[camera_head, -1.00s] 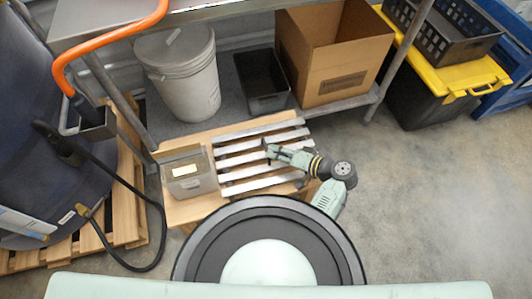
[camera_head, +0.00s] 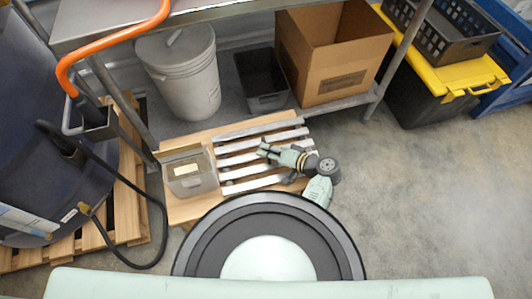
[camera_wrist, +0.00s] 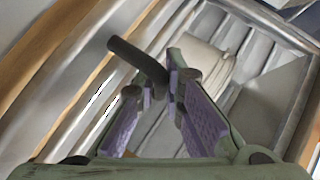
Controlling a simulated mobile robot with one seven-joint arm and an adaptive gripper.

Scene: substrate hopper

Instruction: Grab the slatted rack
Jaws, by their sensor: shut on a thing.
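The slatted rack (camera_head: 240,159) has several pale metal slats and lies on a low wooden platform in front of the shelf in the head view. My gripper (camera_head: 263,149) is over the rack's middle to right part. In the wrist view my gripper (camera_wrist: 172,85) has purple-padded fingers with the tips close together around a dark rod-like part (camera_wrist: 138,62) of the rack. Pale slats (camera_wrist: 120,75) run diagonally behind the fingers. The arm hides part of the rack's right end.
A small grey bin with a label (camera_head: 189,173) stands left of the rack on the wooden platform (camera_head: 185,208). A bucket (camera_head: 182,75), a dark tray (camera_head: 262,80) and a cardboard box (camera_head: 335,55) stand behind on the shelf. Floor to the right is clear.

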